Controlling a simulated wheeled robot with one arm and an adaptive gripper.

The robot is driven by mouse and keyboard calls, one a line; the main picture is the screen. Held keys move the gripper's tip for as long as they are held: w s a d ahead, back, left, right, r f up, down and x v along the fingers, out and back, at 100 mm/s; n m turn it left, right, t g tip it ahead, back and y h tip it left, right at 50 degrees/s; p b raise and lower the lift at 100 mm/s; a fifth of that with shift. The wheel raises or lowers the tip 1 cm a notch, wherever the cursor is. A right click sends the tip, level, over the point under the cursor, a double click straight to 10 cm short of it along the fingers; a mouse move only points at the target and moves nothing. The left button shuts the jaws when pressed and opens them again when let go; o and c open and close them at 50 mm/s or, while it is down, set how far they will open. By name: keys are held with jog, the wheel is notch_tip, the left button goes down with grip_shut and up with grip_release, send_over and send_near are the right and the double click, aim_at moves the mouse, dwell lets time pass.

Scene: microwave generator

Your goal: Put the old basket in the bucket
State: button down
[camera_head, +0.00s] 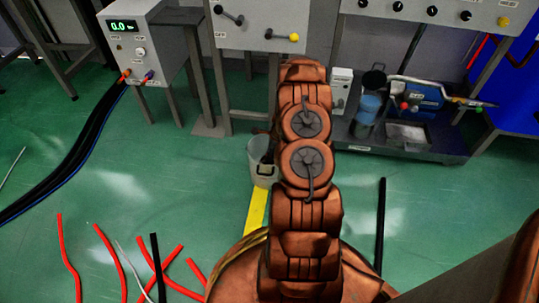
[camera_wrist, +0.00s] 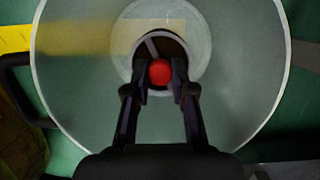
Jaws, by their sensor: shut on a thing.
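A pale, translucent bucket (camera_head: 262,172) stands on the green floor beside my arm in the head view, which partly hides it. In the wrist view the bucket (camera_wrist: 60,75) fills most of the picture, with its round rim around my gripper. My gripper (camera_wrist: 160,92) points down over the bucket's opening. Its two fingers are closed on a small dark rounded piece, which I take to be the old basket (camera_wrist: 172,46). A red round part (camera_wrist: 160,72) shows between the fingertips. How far the piece is above the bucket's bottom I cannot tell.
A yellow floor strip (camera_head: 256,208) runs by the bucket. Red hoses (camera_head: 67,255) and a black rod (camera_head: 381,222) lie on the floor. A grey box with a display (camera_head: 140,42) stands at the back left. A low shelf (camera_head: 420,147) with a blue pump (camera_head: 420,95) is at the right.

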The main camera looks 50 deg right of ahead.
jog(key=c, duration=1)
grip_release()
jog(key=shift+f, duration=0.15)
